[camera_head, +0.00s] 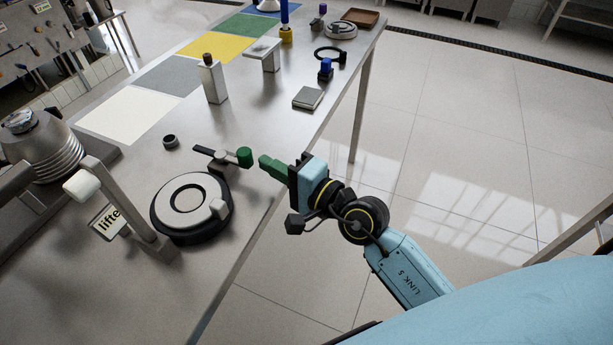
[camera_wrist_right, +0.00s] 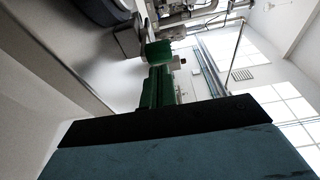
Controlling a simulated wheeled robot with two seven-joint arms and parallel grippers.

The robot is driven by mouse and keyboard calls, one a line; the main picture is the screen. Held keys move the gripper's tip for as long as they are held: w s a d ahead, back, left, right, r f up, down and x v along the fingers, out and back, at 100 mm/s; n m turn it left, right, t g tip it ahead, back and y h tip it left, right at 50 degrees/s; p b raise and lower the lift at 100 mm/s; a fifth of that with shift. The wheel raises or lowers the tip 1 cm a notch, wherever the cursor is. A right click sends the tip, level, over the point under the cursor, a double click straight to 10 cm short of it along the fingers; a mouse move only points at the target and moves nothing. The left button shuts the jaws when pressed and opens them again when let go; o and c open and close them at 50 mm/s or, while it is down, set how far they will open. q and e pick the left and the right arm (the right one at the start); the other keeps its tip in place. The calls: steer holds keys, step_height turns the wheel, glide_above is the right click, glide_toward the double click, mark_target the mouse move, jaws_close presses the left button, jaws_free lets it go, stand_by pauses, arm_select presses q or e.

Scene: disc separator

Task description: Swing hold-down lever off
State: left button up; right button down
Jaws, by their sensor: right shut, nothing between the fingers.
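The hold-down lever (camera_head: 212,154) is a dark flat bar with a green knob (camera_head: 244,157) at its right end. It stands on the steel table behind a round black disc holder (camera_head: 222,221) that carries a pale ring-shaped disc (camera_head: 187,199). My right gripper (camera_head: 263,163) has green fingers, shut and empty, pointing left just to the right of the green knob. In the right wrist view the shut fingers (camera_wrist_right: 158,80) point at the green knob (camera_wrist_right: 158,52); I cannot tell whether they touch. My left gripper is not in view.
A grey post with a white-ended handle (camera_head: 82,186) and a sign reading "lifte" (camera_head: 109,222) stand left of the disc. A metal separator bowl (camera_head: 38,143) is at far left. A small dark ring (camera_head: 170,142) and a white block (camera_head: 213,82) stand behind. Open floor lies right.

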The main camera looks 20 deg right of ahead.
arm_select(q)
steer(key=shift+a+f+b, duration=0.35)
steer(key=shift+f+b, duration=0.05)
steer(key=shift+b, duration=0.05)
arm_select(e)
steer(key=v, duration=1)
steer(key=shift+d, duration=0.45)
steer(key=shift+r, duration=0.1)
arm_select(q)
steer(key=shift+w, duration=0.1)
arm_select(e)
steer(key=shift+s, duration=0.1)
